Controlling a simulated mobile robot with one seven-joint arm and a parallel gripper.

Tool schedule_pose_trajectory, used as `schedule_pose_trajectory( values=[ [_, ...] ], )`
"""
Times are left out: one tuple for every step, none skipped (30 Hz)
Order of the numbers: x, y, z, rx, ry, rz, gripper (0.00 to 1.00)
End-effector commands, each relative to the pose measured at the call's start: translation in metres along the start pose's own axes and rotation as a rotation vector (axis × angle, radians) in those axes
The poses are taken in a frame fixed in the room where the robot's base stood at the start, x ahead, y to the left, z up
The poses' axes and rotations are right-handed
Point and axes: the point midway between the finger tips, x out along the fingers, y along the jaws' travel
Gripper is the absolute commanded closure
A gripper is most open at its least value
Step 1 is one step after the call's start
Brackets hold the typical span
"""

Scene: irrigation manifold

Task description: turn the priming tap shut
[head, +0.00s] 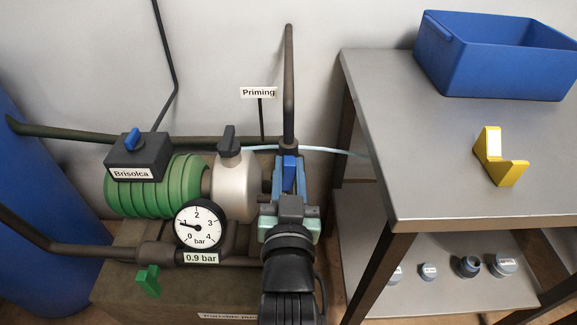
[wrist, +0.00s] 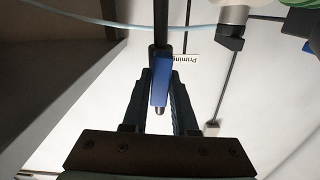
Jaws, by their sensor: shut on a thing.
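The priming tap's blue lever (head: 289,172) is at the foot of the dark upright pipe (head: 289,85), right of the silver pump body. The "Priming" sign (head: 258,92) stands just left of that pipe. My gripper (head: 288,184) reaches in from below and is shut on the lever. In the wrist view the blue lever (wrist: 160,80) lies between my two dark fingers (wrist: 161,98), its end showing between them. There it runs roughly in line with the pipe (wrist: 161,25). My wrist hides the area below the tap in the head view.
Left are a green ribbed motor (head: 160,192), a silver pump (head: 232,190), a gauge (head: 200,224) near 1 bar and a green handle (head: 148,281). A grey table (head: 400,120) stands close on the right with a blue bin (head: 490,60) and yellow holder (head: 497,160).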

Motion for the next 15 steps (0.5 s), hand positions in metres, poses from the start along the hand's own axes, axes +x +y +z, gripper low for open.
schedule_pose_trajectory(
  values=[
    [-0.0001, 0.0007, -0.0011, 0.029, -0.003, 0.001, 1.0],
    [-0.0001, 0.0009, -0.0013, 0.048, -0.003, 0.002, 1.0],
    [-0.0001, 0.0011, -0.0015, 0.077, -0.004, 0.002, 1.0],
    [-0.0002, 0.0012, -0.0017, 0.101, -0.004, 0.002, 1.0],
    [-0.0002, 0.0012, -0.0021, 0.126, -0.004, 0.002, 1.0],
    [-0.0001, 0.0012, -0.0024, 0.16, -0.003, 0.001, 1.0],
    [-0.0001, 0.0012, -0.0023, 0.187, -0.004, 0.001, 1.0],
    [0.0, 0.0013, -0.0022, 0.215, -0.005, 0.001, 1.0],
    [-0.0001, 0.0015, -0.0024, 0.253, -0.004, 0.001, 1.0],
    [-0.0001, 0.0017, -0.0025, 0.282, -0.004, 0.001, 1.0],
    [-0.0002, 0.0021, -0.0024, 0.311, -0.004, 0.002, 1.0],
    [-0.0002, 0.0025, -0.0021, 0.349, -0.005, 0.002, 1.0],
    [-0.0002, 0.0027, -0.002, 0.377, -0.004, 0.003, 1.0],
    [-0.0002, 0.0028, -0.002, 0.406, -0.004, 0.003, 1.0],
    [-0.0002, 0.0029, -0.0021, 0.444, -0.004, 0.003, 1.0]
  ],
)
